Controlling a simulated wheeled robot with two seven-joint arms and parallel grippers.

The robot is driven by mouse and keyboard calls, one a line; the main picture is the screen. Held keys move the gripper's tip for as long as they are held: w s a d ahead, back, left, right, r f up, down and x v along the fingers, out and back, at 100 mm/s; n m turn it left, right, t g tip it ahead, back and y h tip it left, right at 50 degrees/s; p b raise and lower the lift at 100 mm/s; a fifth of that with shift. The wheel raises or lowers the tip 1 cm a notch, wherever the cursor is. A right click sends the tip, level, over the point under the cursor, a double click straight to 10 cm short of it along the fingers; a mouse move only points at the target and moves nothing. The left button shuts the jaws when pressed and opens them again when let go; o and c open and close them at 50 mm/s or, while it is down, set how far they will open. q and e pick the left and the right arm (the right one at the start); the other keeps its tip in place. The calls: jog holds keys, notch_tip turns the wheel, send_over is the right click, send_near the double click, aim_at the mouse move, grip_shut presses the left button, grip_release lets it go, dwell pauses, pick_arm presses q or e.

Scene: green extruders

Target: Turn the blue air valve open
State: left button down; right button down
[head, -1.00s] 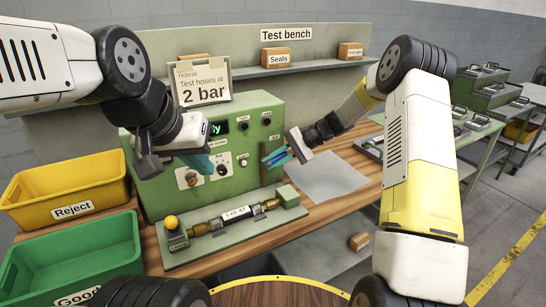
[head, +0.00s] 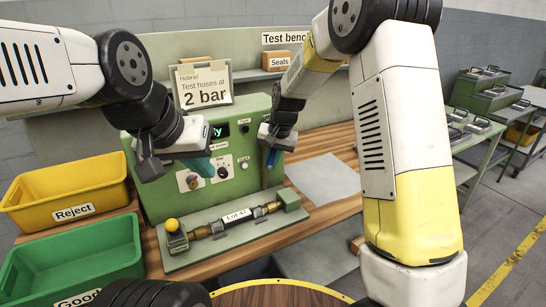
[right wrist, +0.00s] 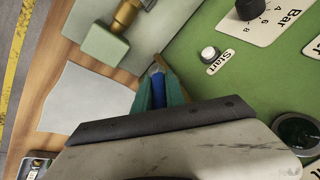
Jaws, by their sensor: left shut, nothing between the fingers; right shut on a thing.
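The blue air valve (head: 271,158) is at the right side of the green test box (head: 158,195). My right gripper (head: 272,150) is shut on its blue handle. In the right wrist view the blue handle (right wrist: 158,89) shows between the two teal fingers (right wrist: 160,97), with a thin brass-coloured part beyond it. The fingers hide most of the handle. My left gripper (head: 203,166) is shut and empty, in front of the box's front panel, apart from the valve.
A hose fixture (head: 178,262) labelled Lot 47 lies in front of the box. A yellow Reject bin (head: 112,205) and a green Good bin (head: 110,283) stand at left. A grey sheet (head: 325,180) lies on the bench to the right. A "2 bar" sign (head: 203,84) stands above the box.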

jog(key=shift+s+a+r+t+h, duration=0.1)
jog(key=shift+a+t+h, duration=0.15)
jog(key=shift+t+h, duration=0.75)
jog(key=shift+h, duration=0.4)
jog(key=shift+n, duration=0.3)
jog(key=c, duration=1.4)
grip_release()
jog(key=v, duration=0.7)
jog(key=shift+r, duration=0.4)
